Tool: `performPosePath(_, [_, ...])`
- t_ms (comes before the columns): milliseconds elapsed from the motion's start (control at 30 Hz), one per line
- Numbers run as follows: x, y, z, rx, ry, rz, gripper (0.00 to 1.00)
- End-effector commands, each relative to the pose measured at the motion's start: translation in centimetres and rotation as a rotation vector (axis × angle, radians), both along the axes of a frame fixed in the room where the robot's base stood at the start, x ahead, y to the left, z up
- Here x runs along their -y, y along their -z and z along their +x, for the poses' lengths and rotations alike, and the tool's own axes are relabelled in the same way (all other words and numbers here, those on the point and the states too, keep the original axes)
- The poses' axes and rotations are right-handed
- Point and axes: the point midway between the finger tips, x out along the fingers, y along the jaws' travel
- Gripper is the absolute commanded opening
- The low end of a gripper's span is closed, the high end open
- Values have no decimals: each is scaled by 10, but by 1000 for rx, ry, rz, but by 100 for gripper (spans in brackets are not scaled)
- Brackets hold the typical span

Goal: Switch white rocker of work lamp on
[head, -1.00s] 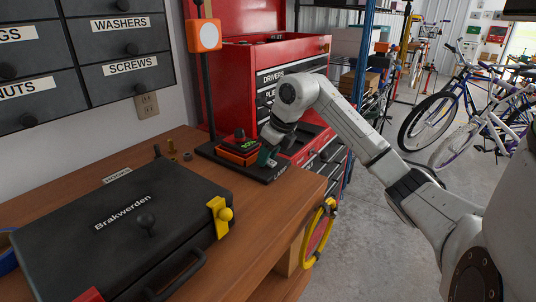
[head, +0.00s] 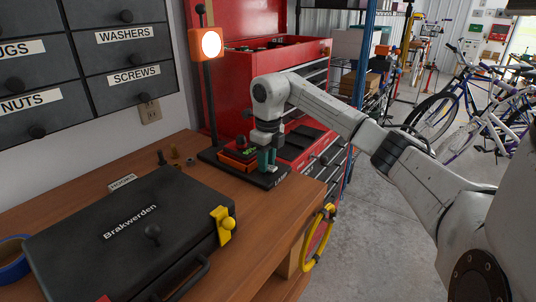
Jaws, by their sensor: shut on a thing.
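The work lamp (head: 210,88) stands at the back of the wooden bench. Its square orange head (head: 210,44) glows bright white on a black post. An orange and black switch box (head: 238,155) with green on top sits on its black base (head: 271,181). My gripper (head: 266,167) points down at the right end of this box, over the base. Its teal fingers are shut on a small part there. The fingers hide that part, and the white rocker cannot be made out.
A red tool chest (head: 300,70) stands behind the lamp. Small bolts (head: 175,153) lie left of the base. A yellow ring (head: 318,238) hangs at the bench's right edge.

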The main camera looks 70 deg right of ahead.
Motion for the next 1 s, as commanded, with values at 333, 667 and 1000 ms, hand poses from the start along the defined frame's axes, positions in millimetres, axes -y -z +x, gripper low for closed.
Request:
performPosePath(333, [1, 1, 3, -84, 1, 19, 0])
performPosePath(667, [1, 1, 3, -83, 1, 19, 38])
performPosePath(1000, [1, 1, 2, -84, 0, 20, 51])
